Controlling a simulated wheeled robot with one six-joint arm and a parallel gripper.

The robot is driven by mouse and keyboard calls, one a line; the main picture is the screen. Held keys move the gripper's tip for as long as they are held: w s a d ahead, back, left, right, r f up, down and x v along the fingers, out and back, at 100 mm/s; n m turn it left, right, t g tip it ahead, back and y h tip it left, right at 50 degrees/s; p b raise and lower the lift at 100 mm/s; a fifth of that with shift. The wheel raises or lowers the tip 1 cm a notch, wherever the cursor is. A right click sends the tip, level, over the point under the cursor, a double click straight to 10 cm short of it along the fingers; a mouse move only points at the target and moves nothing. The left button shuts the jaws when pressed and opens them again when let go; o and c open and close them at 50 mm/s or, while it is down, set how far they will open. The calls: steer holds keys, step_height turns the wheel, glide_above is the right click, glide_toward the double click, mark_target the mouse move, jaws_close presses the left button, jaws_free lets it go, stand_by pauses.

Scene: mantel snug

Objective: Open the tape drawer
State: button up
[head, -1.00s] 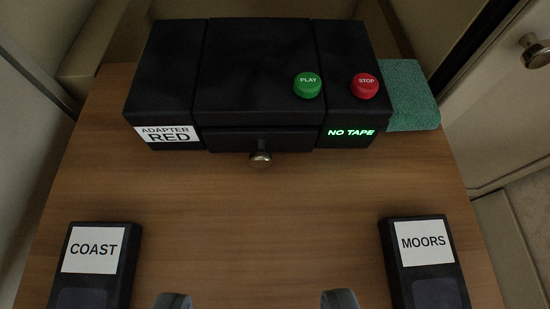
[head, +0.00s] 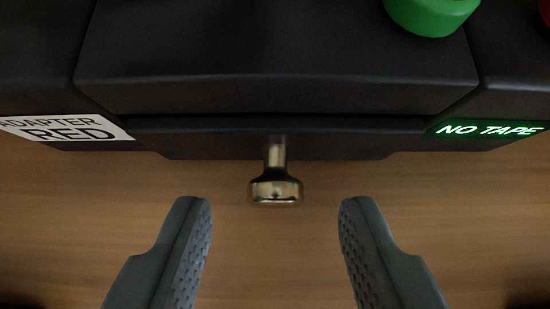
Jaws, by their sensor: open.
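The tape drawer (head: 340,139) is a dark panel low in the middle of the black tape player (head: 270,60). Its front looks shut, close under the player's body. A metal knob (head: 275,187) stands out from the drawer's middle. My gripper (head: 274,205) is open and empty. Its two grey fingertips are apart, one to the left and one to the right of the knob's end, touching nothing that I can see.
A white label reading "ADAPTER RED" (head: 68,129) is at the player's left. A green "NO TAPE" display (head: 490,129) glows at the right. A green button (head: 432,12) is on top. The wooden table (head: 275,265) is bare in front of the drawer.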

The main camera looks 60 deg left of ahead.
steer(key=shift+x, duration=0.75)
jaws_close()
steer(key=s+d, duration=0.2)
steer(key=d, duration=0.1)
steer(key=s+d, duration=0.2)
steer(key=d, duration=0.1)
steer(key=s+d, duration=0.3)
steer(key=d, duration=0.1)
steer(key=shift+d, duration=0.15)
jaws_free()
steer(key=v, duration=1.7)
steer(key=shift+d+r, duration=0.2)
